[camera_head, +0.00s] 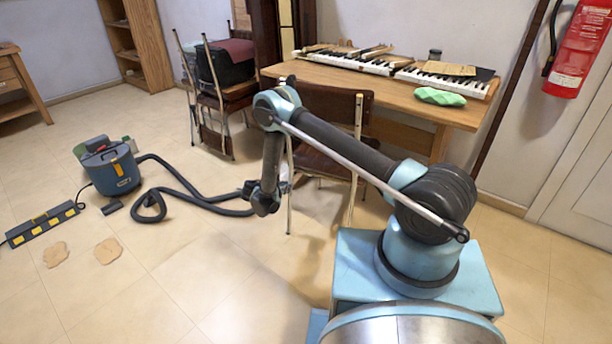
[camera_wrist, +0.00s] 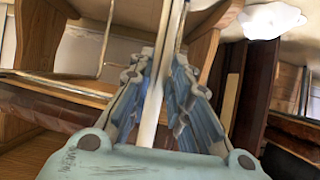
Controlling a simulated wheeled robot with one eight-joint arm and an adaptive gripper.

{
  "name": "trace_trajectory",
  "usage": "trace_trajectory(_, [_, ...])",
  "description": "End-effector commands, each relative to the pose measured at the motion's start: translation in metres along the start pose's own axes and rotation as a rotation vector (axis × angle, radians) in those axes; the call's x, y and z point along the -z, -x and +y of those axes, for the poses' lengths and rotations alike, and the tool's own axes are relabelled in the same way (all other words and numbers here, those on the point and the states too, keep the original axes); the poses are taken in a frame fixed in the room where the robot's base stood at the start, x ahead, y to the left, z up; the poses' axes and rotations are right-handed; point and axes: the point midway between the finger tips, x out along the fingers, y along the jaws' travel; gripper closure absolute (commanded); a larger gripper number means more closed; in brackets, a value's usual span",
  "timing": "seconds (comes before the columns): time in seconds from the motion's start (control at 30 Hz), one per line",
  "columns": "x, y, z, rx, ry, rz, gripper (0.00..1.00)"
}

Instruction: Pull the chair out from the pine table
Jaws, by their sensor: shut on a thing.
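The chair (camera_head: 328,106) has a dark brown back and seat on a pale tubular frame. It stands upright at the near side of the pine table (camera_head: 459,113), its seat close to the table's front edge. My gripper (camera_head: 283,186) is low at the chair's left side, partly hidden by my own arm. In the wrist view, the blue-grey fingers of my gripper (camera_wrist: 165,100) are closed around a pale upright tube (camera_wrist: 156,83) of the chair's frame. How far the seat reaches under the table is hard to tell.
Piano keyboards (camera_head: 440,80) and a green cloth-like bundle (camera_head: 440,97) lie on the table. Stacked chairs (camera_head: 215,95) stand left of it. A vacuum cleaner (camera_head: 110,165) with its hose (camera_head: 190,195) lies on the left floor. The floor in the front middle is clear.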

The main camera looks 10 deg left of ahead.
Motion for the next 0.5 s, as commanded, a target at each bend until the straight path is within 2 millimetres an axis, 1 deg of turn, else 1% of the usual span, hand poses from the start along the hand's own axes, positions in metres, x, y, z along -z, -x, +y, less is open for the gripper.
trace_trajectory(0.23, [-0.004,0.006,0.000,0.002,0.001,-0.002,1.00])
trace_trajectory(0.5, [-0.010,0.018,0.000,0.001,-0.001,-0.001,1.00])
